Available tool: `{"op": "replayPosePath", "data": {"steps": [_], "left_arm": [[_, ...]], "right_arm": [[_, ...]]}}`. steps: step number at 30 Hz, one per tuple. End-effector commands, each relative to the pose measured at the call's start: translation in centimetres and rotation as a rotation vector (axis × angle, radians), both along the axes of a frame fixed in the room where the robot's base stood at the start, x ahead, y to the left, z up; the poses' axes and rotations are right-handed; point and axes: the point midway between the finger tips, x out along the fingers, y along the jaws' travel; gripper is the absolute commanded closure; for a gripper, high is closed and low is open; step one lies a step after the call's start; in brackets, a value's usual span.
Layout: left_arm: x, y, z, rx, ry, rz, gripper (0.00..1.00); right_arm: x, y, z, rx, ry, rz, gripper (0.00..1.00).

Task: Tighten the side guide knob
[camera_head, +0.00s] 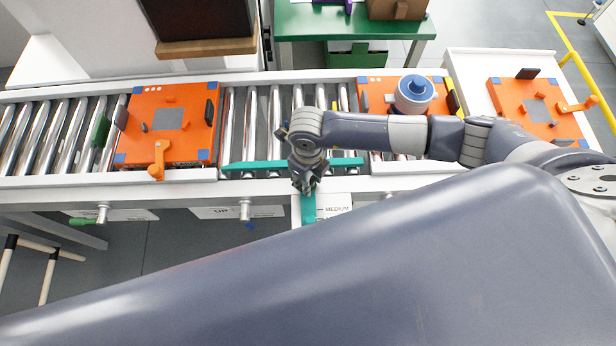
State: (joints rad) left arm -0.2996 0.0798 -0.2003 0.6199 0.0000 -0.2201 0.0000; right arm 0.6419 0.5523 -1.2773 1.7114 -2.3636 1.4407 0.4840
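The teal side guide (240,167) lies along the front of the roller conveyor. A teal slide bar (308,211) runs toward me from it, beside a "MEDIUM" label (338,209). My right gripper (307,188) points down over the place where the guide and slide bar meet. It hides that place, and I cannot make out the guide knob under it. The fingers are small and dark, so I cannot tell whether they are open or shut, or whether they touch anything. My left gripper is not in view.
An orange fixture plate (190,118) sits on the rollers at left. Another orange plate (372,88) carries a blue-and-grey round part (414,93), behind my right arm. A third plate (520,98) is on the white table at right. Silver pins (245,210) stick out from the conveyor front.

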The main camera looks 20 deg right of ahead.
Motion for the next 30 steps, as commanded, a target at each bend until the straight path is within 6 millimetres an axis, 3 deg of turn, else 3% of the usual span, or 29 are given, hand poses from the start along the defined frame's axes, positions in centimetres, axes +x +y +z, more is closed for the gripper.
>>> {"op": "replayPosePath", "data": {"steps": [2, 3, 5, 17, 20, 30], "left_arm": [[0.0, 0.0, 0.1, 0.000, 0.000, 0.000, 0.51], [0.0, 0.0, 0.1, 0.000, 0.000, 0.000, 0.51], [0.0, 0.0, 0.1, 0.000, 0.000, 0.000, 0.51], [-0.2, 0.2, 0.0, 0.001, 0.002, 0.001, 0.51], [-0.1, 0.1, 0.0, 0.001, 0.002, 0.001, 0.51], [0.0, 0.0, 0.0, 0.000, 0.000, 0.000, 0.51]], "right_arm": [[0.5, 0.1, 0.4, 0.003, -0.010, -0.001, 0.94], [0.5, 0.1, 0.4, 0.004, -0.011, -0.001, 0.61], [0.4, 0.1, 0.4, 0.003, -0.010, -0.001, 0.49], [0.2, 0.0, 0.6, 0.001, -0.005, 0.001, 0.49], [0.3, 0.0, 1.8, 0.002, -0.007, 0.001, 0.49], [0.3, 0.0, 8.8, 0.003, -0.009, 0.002, 0.49]]}}
